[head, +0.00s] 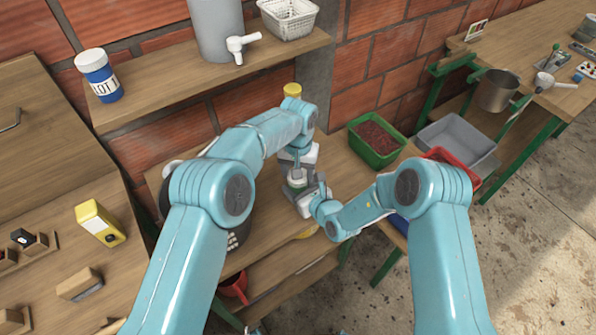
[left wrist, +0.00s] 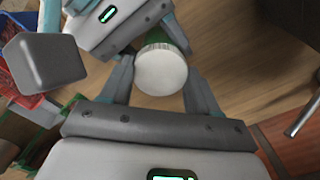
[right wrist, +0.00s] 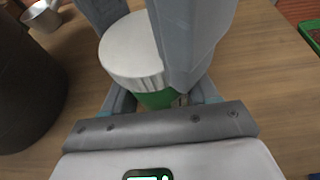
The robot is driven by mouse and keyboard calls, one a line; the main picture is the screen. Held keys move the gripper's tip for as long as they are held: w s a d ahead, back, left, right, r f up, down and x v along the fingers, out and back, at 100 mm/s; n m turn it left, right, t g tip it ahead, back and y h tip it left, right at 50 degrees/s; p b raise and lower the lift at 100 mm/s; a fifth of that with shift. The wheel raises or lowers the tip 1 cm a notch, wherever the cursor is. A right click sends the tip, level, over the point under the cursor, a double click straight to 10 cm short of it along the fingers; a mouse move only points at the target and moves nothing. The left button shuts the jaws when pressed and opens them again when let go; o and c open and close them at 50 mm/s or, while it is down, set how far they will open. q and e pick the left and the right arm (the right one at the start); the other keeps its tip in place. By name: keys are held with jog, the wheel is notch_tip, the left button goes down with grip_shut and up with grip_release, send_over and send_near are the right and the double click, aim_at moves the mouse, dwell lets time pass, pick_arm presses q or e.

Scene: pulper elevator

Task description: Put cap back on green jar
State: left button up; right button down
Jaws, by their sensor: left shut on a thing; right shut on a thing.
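The white ribbed cap (left wrist: 161,72) sits between the fingers of my left gripper (left wrist: 158,80), which is shut on it. The green jar (right wrist: 157,99) is held in my right gripper (right wrist: 160,96), shut around its body. In the right wrist view the cap (right wrist: 130,46) is at the jar's mouth, with my left gripper's fingers around it from above. I cannot tell whether the cap is seated or only resting there. In the left wrist view a bit of the jar's green (left wrist: 154,37) shows behind the cap. In the head view both grippers meet above the workbench, mostly hiding jar and cap.
A dark round container (right wrist: 25,85) stands close by on the left. A green crate (head: 376,141) and a grey bin (head: 452,138) are to the right. The wall shelf (head: 170,85) holds a blue jar (head: 101,80). Bare bench top (head: 340,175) lies right of the grippers.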

pick_arm(q)
jog(key=shift+m, duration=0.3)
jog(key=o, duration=1.2)
jog(key=shift+c, duration=0.2)
jog(key=shift+d+r, duration=0.1)
notch_tip(320, 180, up, 4)
jog(key=shift+r, duration=0.2)
jog(key=shift+c, duration=0.3)
